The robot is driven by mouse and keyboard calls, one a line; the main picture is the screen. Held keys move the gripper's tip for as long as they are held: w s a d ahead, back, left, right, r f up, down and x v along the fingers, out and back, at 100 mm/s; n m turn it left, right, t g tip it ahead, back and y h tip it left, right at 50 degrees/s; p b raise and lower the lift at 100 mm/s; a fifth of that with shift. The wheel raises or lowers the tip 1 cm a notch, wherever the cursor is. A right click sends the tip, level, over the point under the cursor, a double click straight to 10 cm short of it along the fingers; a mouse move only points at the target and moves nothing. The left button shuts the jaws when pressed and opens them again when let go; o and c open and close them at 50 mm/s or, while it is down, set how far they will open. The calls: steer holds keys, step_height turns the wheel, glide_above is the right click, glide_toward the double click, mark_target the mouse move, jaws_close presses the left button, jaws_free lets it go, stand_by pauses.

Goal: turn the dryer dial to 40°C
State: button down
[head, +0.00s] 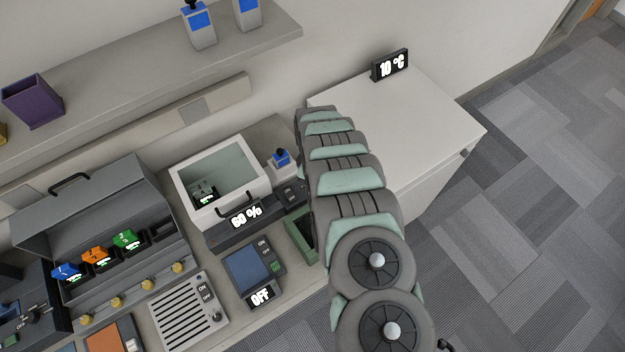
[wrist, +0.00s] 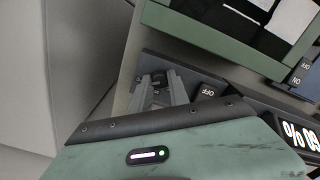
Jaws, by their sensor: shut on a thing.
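My gripper (wrist: 160,85) is shut on a small dark knob (wrist: 158,77) in the wrist view. The fingers cover much of it, so its pointer cannot be read. The knob stands on a dark panel beside a switch marked OFF (wrist: 209,91). This panel adjoins a display reading 60 % (head: 246,215), in front of a white box with a glass window (head: 222,169). In the head view my arm hides the gripper and the knob. The only °C display (head: 389,65) reads 10 °C and stands on the white cabinet at the right.
A blue scale-like pad (head: 247,269) with an OFF display sits in front. A blue-topped bottle (head: 283,162) stands behind. The white cabinet top (head: 420,115) is mostly clear.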

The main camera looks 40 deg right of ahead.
stand_by(0.5)
steer(key=c, duration=1.3)
jaws_free()
steer(key=shift+o, duration=0.2)
step_height(320, 180, up, 11)
steer(key=b, duration=0.1)
steer(key=shift+f, duration=0.1)
